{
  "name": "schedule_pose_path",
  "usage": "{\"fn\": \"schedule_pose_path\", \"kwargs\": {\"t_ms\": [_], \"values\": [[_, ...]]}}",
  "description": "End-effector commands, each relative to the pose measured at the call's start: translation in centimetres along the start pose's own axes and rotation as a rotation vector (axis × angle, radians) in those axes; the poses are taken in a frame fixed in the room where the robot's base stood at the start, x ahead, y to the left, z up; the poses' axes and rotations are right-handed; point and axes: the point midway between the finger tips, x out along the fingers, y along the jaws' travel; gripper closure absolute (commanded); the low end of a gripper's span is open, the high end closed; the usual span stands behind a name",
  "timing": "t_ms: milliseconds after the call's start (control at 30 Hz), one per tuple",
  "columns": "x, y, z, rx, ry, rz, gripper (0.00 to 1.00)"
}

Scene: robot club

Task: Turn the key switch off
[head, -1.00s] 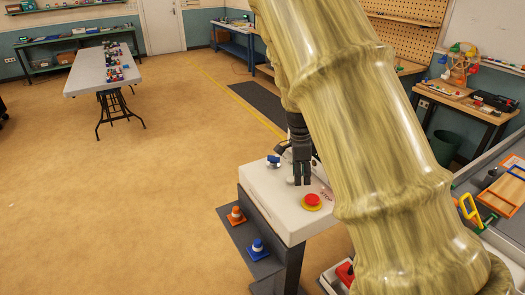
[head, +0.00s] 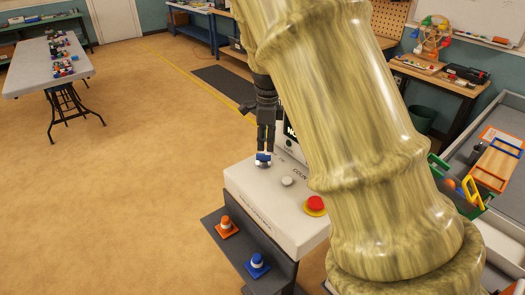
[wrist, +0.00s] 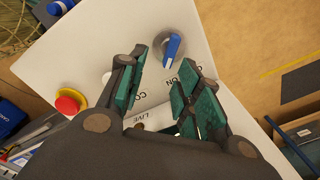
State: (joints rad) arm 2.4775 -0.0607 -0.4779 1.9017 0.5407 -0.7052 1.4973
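The key switch (head: 263,158) has a blue handle on a silver round base, at the left back corner of the white console (head: 249,193). In the wrist view the blue handle (wrist: 172,48) stands just beyond my fingertips, slanted a little, near printed lettering that seems to read ON. My gripper (head: 265,147) points down above the key switch in the head view. In the wrist view my gripper (wrist: 163,66) has its green-padded fingers apart with nothing between them. The handle is nearer the right finger. Whether a finger touches it cannot be told.
A red emergency button (head: 315,203) on a yellow ring and a pale round button (head: 287,181) sit on the console. A dark screen stands behind, partly hidden by my arm.

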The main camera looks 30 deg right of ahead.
Motion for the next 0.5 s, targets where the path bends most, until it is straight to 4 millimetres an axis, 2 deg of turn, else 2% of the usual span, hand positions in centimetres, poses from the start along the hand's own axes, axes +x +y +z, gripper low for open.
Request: {"fn": "schedule_pose_path", "kwargs": {"t_ms": [100, 233, 333, 500], "values": [[2.6, -1.1, 0.8, 0.001, 0.009, 0.012, 0.66], [5.0, -1.6, 1.2, 0.001, 0.014, 0.018, 0.66], [6.0, -1.7, 1.2, 0.001, 0.015, 0.016, 0.66], [6.3, -1.3, 0.6, 0.003, 0.010, 0.009, 0.66]]}}
